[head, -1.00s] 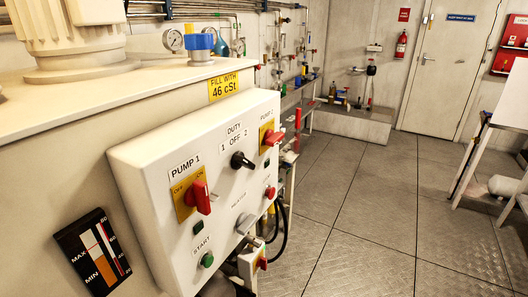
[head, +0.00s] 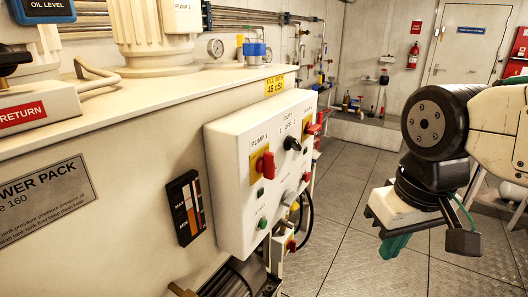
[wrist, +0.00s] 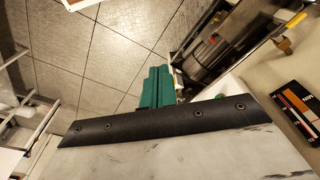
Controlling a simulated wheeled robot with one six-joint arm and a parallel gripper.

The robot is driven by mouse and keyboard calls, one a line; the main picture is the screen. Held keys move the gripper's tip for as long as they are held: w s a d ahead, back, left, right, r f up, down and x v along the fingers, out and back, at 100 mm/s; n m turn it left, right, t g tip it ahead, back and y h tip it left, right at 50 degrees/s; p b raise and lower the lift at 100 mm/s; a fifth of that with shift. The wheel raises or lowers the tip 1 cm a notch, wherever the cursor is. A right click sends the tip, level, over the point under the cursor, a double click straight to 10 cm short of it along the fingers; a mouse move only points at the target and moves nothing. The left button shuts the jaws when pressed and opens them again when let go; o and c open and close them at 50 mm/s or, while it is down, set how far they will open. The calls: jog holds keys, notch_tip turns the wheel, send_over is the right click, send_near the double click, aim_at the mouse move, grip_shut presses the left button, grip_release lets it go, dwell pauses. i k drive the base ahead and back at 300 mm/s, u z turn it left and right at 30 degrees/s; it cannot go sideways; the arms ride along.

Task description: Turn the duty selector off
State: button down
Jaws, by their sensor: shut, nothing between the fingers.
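The duty selector (head: 291,143) is a small black knob on the white control panel (head: 228,190), under the "DUTY 1 OFF 2" lettering. Its handle appears to lean to the lower right; the exact position it marks is too small to tell. My gripper (head: 395,245) is at the right in the head view, well apart from the panel, with its green fingers low and shut on nothing. In the wrist view the green fingers (wrist: 157,88) are together over the floor. The selector does not show in the wrist view.
Red rotary switches for pump 1 (head: 267,165) and pump 2 (head: 313,128) flank the selector. A green start button (head: 262,223) sits below. A level gauge (head: 186,207) is left of the panel. Floor is open between panel and gripper.

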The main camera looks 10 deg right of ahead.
aim_at(289, 143)
jog(key=u, duration=0.05)
jog(key=k, duration=0.5)
jog(key=z, duration=2.2)
jog(key=i, duration=1.3)
jog(key=u, duration=2)
